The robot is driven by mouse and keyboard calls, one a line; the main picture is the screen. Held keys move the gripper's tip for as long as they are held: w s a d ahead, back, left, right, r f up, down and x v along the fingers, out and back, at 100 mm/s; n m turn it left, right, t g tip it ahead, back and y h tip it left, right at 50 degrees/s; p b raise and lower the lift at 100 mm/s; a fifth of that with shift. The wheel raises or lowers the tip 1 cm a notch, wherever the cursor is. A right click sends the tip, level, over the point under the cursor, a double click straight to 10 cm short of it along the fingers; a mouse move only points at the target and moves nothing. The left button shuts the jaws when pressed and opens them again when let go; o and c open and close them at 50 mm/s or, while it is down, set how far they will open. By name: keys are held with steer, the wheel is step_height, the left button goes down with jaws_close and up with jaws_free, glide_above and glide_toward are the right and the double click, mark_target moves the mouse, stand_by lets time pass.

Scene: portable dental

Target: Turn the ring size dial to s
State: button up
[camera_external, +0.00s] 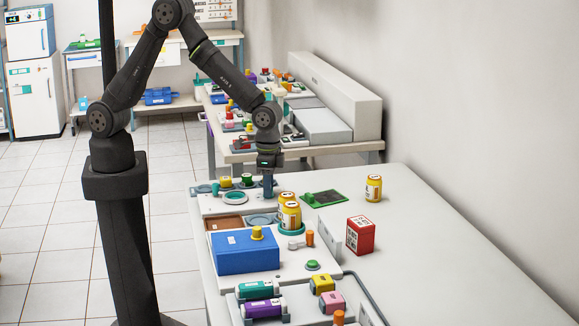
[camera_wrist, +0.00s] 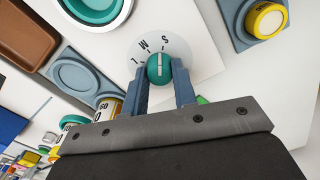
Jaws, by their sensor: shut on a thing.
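The ring size dial shows in the wrist view as a white round plate (camera_wrist: 186,52) marked L, M and S, with a teal knob (camera_wrist: 159,68) at its middle. A pale line on the knob points roughly up in the picture, toward the M and S side; its exact mark is hard to tell. My gripper (camera_wrist: 161,75) has one blue-grey finger on each side of the knob and is shut on it. In the external view, my gripper (camera_external: 268,186) points down at the far end of the white table, and its fingers and arm hide the dial.
Near the dial are a teal ring (camera_external: 235,198), yellow-labelled jars (camera_external: 290,215), a green board (camera_external: 323,198) and a blue box (camera_external: 243,252). A red box (camera_external: 360,235) and another yellow jar (camera_external: 373,188) stand to the right. The table's right side (camera_external: 450,270) is clear.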

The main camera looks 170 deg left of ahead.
steer(key=shift+m, duration=0.4)
steer(key=o, duration=1)
steer(key=shift+r, duration=0.1)
step_height(320, 180, up, 17)
steer(key=shift+r, duration=0.15)
